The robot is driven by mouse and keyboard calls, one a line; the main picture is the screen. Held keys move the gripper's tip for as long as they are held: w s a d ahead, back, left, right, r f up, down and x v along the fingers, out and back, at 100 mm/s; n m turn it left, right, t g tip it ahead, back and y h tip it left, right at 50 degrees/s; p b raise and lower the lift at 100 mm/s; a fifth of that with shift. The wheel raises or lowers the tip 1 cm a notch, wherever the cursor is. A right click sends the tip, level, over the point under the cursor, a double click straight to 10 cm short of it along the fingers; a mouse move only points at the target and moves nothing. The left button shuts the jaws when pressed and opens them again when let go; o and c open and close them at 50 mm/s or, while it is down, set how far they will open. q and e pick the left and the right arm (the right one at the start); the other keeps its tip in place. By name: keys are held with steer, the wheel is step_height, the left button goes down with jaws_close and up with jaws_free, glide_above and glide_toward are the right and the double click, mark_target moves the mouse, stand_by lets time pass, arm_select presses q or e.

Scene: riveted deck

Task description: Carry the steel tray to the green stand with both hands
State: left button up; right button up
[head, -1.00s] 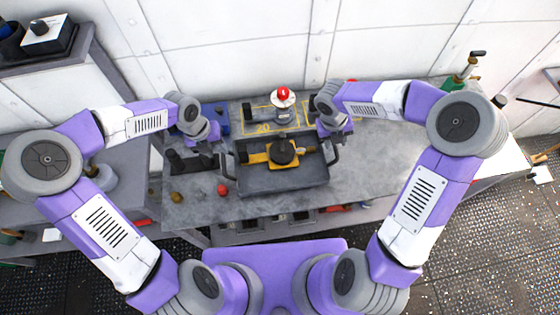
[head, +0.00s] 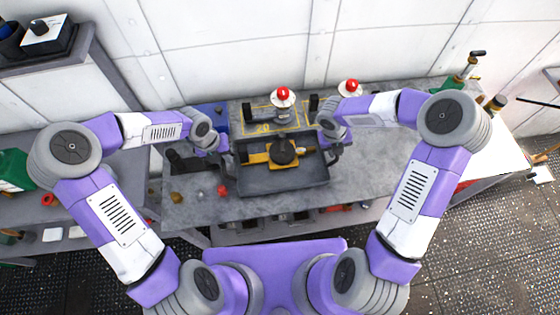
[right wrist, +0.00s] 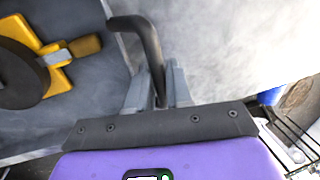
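The dark steel tray (head: 285,180) sits on the grey bench, with a yellow tool with a dark round disc (head: 284,152) in it. My left gripper (head: 226,149) is at the tray's left handle; its fingers are too small to judge. My right gripper (head: 336,149) is at the right handle. In the right wrist view the curved dark handle (right wrist: 150,45) runs down between the close-set fingers of the right gripper (right wrist: 159,88), which look shut on it. I cannot pick out a green stand for certain; a green object (head: 14,170) shows at the left edge.
Two red-topped beacons (head: 283,98) (head: 349,88) stand behind the tray. A small red item (head: 222,190) and a brass one (head: 176,197) lie left of it. The grey bench (head: 385,160) is clear to the right.

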arm_select(q)
jaws_close()
arm_select(e)
jaws_close()
arm_select(q)
steer(key=shift+r, duration=0.2)
arm_select(e)
steer(key=shift+r, duration=0.2)
